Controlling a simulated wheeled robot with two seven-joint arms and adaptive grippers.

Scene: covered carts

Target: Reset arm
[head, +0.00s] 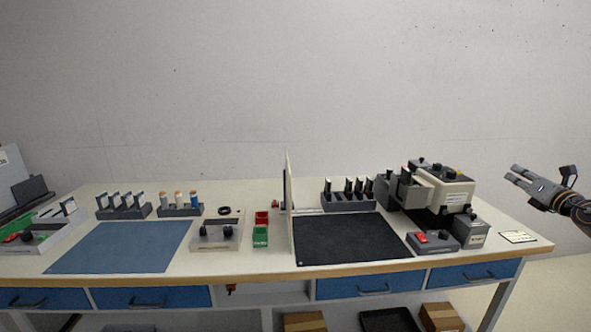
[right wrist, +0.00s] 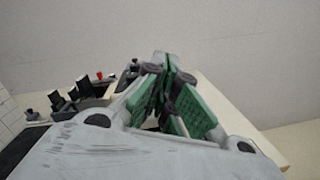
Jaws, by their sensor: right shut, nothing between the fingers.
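My right gripper (head: 514,176) is at the right of the head view, raised in the air beyond the table's right end. It points left toward the beige and grey machine and touches nothing. In the right wrist view its green-padded fingers (right wrist: 168,88) are together, with nothing between them. My left gripper is in neither view.
A long table (head: 240,266) with blue drawers stands ahead. A beige and grey machine (head: 445,190) and a red-switch box (head: 433,242) stand at its right end. A black mat (head: 352,240), a blue mat (head: 122,247) and an upright divider (head: 289,200) are further left. The air around my right gripper is clear.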

